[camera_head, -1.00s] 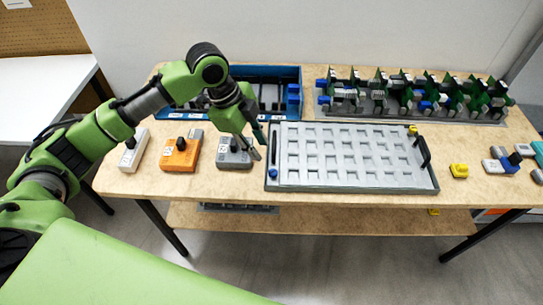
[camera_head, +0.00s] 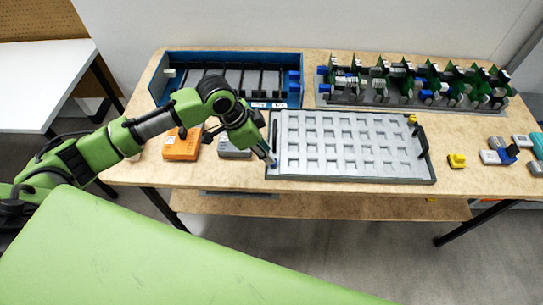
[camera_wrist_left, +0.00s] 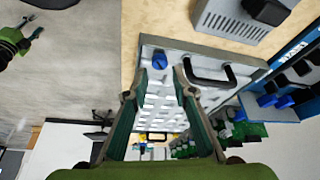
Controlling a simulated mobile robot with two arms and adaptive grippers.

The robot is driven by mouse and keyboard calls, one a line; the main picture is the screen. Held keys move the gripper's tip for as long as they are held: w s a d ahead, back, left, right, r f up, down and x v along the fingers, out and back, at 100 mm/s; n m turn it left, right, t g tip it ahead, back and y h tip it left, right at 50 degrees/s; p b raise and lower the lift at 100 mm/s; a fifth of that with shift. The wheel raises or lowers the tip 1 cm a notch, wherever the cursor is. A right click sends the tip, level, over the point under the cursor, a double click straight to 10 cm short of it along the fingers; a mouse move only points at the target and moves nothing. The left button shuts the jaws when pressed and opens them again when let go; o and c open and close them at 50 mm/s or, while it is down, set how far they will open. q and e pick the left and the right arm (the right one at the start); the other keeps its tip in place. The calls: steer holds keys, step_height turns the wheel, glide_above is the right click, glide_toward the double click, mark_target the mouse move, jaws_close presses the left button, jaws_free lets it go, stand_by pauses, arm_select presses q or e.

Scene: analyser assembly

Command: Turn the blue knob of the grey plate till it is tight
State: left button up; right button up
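The grey plate (camera_head: 345,175) with rows of square recesses lies on the wooden table. Its blue knob (camera_wrist_left: 159,60) shows at the near corner in the left wrist view. In the head view the knob is hidden by my left gripper (camera_head: 271,160), which points down at the plate's near left corner. In the left wrist view my left gripper (camera_wrist_left: 161,75) is open, its fingertips on either side of the line to the knob; the knob lies just beyond them, not gripped. My right gripper (camera_wrist_left: 33,26) shows small and apart from the plate, its fingers spread.
The plate has black handles (camera_head: 422,140) and a yellow knob (camera_head: 412,119) at the far right corner. A blue crate (camera_head: 230,56) and a rack of green boards (camera_head: 415,85) stand behind. Orange (camera_head: 182,145) and grey (camera_head: 233,151) boxes lie left; a yellow block (camera_head: 457,160) lies right.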

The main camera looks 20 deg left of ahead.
arm_select(q)
steer(key=shift+x, duration=2.3)
jaws_close()
